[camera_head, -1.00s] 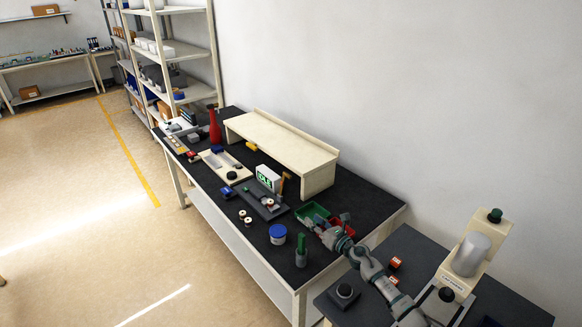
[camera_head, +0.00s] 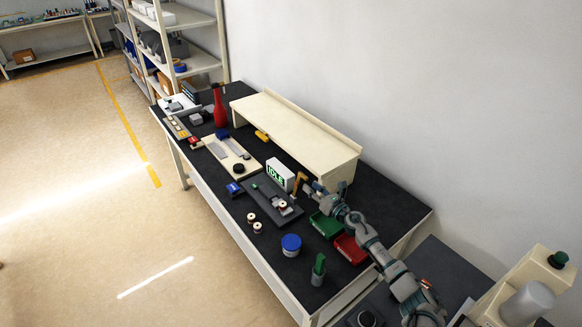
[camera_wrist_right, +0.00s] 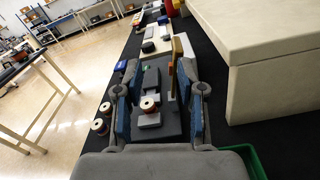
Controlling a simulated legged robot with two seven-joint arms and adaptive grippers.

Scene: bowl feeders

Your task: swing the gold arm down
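The gold arm (camera_head: 299,182) stands raised at the right end of a dark grey fixture (camera_head: 262,204), beside a white box with a lit green IDLE sign (camera_head: 280,175). In the right wrist view the gold arm (camera_wrist_right: 178,48) shows beyond the fingers, a little right of centre. My right gripper (camera_head: 310,187) is close to the gold arm in the head view; I cannot tell whether they touch. In the right wrist view the blue-padded fingers (camera_wrist_right: 160,95) are spread apart with nothing clamped between them. A spool (camera_wrist_right: 149,104) sits on the fixture. My left gripper is not in view.
A cream raised shelf (camera_head: 295,135) stands behind the fixture, close on the right in the wrist view. Green (camera_head: 325,225) and red (camera_head: 350,249) bins lie under my right arm. A blue-lidded tub (camera_head: 291,244) and loose spools (camera_head: 254,223) stand near the front edge.

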